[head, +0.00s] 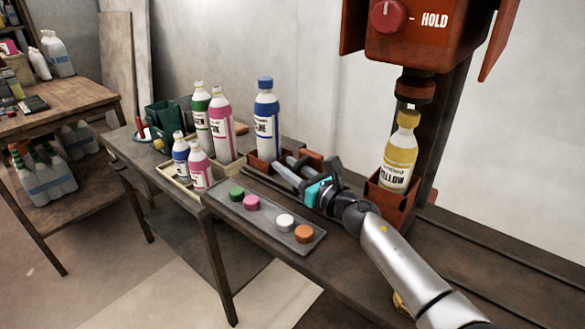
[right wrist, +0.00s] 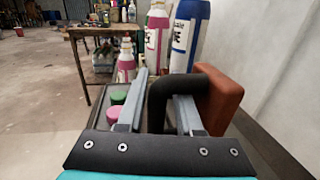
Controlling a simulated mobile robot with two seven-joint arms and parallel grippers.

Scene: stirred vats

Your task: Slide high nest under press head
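The press head (head: 415,90) hangs at upper right in the head view, under a red box marked HOLD. A red nest (head: 390,198) holding a yellow-labelled bottle (head: 400,155) stands below it. A second red nest (head: 262,165), with a blue bottle (head: 266,118), stands to the left. My right gripper (head: 288,170) is beside this nest. In the right wrist view, a black handle (right wrist: 157,105) on a red block (right wrist: 220,97) lies between its fingers. I cannot tell whether they press on it. Which nest is the high one is unclear. My left gripper is not in view.
A grey tray (head: 270,230) with several coloured caps lies along the bench front. A shallow box (head: 180,178) with small bottles, and taller green and pink bottles (head: 221,125), stand to the left. Dark rails run along the bench at right.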

